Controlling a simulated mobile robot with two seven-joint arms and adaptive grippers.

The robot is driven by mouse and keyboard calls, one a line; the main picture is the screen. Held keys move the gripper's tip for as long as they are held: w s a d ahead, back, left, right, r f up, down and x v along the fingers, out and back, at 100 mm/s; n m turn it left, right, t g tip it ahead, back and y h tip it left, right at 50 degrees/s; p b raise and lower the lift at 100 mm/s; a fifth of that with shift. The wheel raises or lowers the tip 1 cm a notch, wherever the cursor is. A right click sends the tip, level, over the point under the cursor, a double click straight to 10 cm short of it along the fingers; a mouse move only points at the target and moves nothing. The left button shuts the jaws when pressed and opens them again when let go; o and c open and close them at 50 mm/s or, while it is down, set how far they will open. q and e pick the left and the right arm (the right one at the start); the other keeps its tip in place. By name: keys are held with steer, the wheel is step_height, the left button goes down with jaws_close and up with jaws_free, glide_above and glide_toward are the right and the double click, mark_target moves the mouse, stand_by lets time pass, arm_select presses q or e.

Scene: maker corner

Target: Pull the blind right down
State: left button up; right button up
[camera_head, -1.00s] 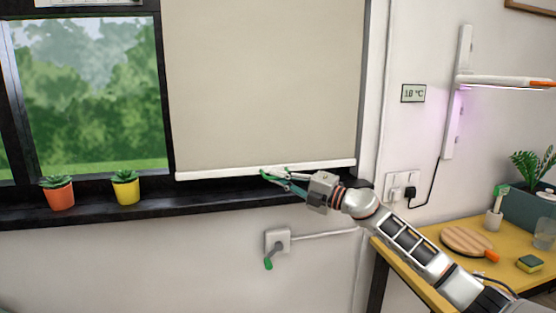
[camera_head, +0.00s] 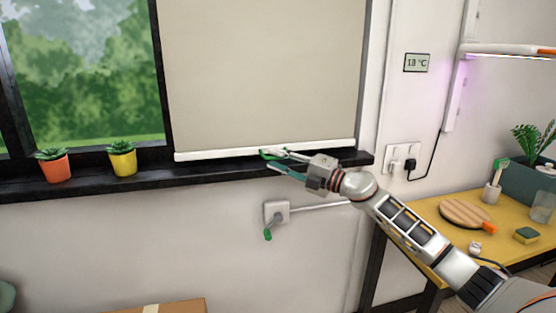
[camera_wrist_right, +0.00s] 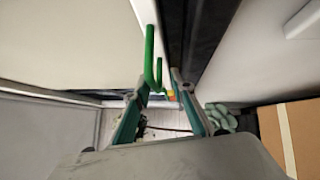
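The beige blind (camera_head: 265,75) covers the right part of the window. Its white bottom bar (camera_head: 215,155) hangs level with the dark window sill (camera_head: 215,171); I cannot tell whether it touches the sill. A green pull handle (camera_head: 270,154) is at the middle of the bar. My right gripper (camera_head: 270,161) is at this handle with its fingers spread apart. In the right wrist view the green hook-shaped handle (camera_wrist_right: 150,60) shows between the open fingertips, closer to the left finger. My left gripper is not in view.
An orange pot (camera_head: 55,168) and a yellow pot (camera_head: 123,162) stand on the sill to the left. A yellow table (camera_head: 425,215) stands at the right. A cardboard box (camera_head: 180,307) is on the lower left.

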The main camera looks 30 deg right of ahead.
steer(key=shift+r, duration=0.1)
steer(key=v, duration=1.2)
stand_by(0.4)
steer(key=s+a+f+m+h, duration=0.2)
steer(key=s+a+f+m, duration=0.25)
steer(key=f, duration=0.55)
steer(key=s+a+f+m+h+p, duration=0.1)
steer(key=s+a+f+m+h, duration=0.25)
steer(key=f, duration=0.65)
steer(key=s+a+f+m+h, duration=0.1)
steer(key=s+a+f+m, duration=0.25)
steer(key=f+m, duration=0.55)
steer(key=s+a+f+m+g, duration=0.2)
steer(key=s+a+f+g, duration=0.1)
steer(key=s+a+f, duration=0.3)
steer(key=s+a+f+m+g+h, duration=0.1)
steer(key=s+a+f+m+g, duration=0.1)
steer(key=s+a+f, duration=0.4)
steer(key=s+f+g, duration=0.1)
steer(key=s+f, duration=0.3)
steer(key=s, duration=0.4)
steer(key=shift+f+m+p, duration=0.3)
steer(key=shift+f, duration=0.05)
steer(key=shift+w, duration=0.1)
